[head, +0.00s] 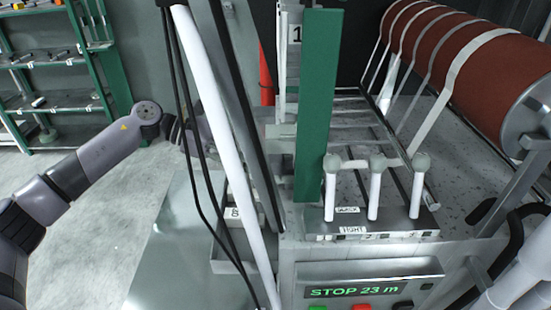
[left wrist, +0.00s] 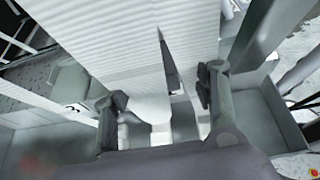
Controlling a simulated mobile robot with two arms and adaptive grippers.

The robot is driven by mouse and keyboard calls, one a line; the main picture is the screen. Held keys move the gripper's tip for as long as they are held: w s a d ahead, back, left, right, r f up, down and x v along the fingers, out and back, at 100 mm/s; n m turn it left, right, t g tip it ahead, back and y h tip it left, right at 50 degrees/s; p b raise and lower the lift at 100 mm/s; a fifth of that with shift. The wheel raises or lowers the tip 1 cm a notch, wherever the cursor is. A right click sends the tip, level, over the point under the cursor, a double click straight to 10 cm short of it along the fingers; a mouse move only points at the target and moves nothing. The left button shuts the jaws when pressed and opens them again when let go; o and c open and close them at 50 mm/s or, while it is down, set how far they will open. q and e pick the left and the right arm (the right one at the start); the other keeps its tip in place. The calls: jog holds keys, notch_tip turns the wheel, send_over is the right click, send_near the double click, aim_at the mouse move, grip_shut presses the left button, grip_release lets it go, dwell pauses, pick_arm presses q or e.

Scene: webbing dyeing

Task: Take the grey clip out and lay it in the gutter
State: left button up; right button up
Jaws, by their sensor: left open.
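My left arm reaches in from the left in the head view, and its gripper is hidden there behind the white post and black cables. In the left wrist view my left gripper (left wrist: 160,100) is open, with dark fingertips apart in front of a white ribbed surface (left wrist: 120,35). Pale pieces show between and beyond the fingers; I cannot tell whether one is the grey clip. A grey trough (left wrist: 268,112), which may be the gutter, runs on both sides of the gripper. In the head view a grey open tray (head: 228,264) sits low behind the post. My right gripper is not seen.
A white slanted post (head: 222,140) and black cables stand before the left arm's end. A green upright (head: 317,105), white levers (head: 374,195) and a control panel reading "STOP 23 m" (head: 355,292) are to the right. A red-brown roller (head: 470,70) is at upper right.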

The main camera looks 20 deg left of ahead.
aim_at(270, 158)
pick_arm(q)
jog(key=p+x, duration=0.3)
jog(key=x, duration=0.2)
jog(key=shift+w+d, duration=0.1)
jog(key=shift+d, duration=0.2)
jog(key=shift+d+f, duration=0.1)
jog(key=shift+f, duration=0.1)
jog(key=shift+c, duration=0.5)
jog(key=c, duration=1.2)
jog(key=shift+o, duration=0.2)
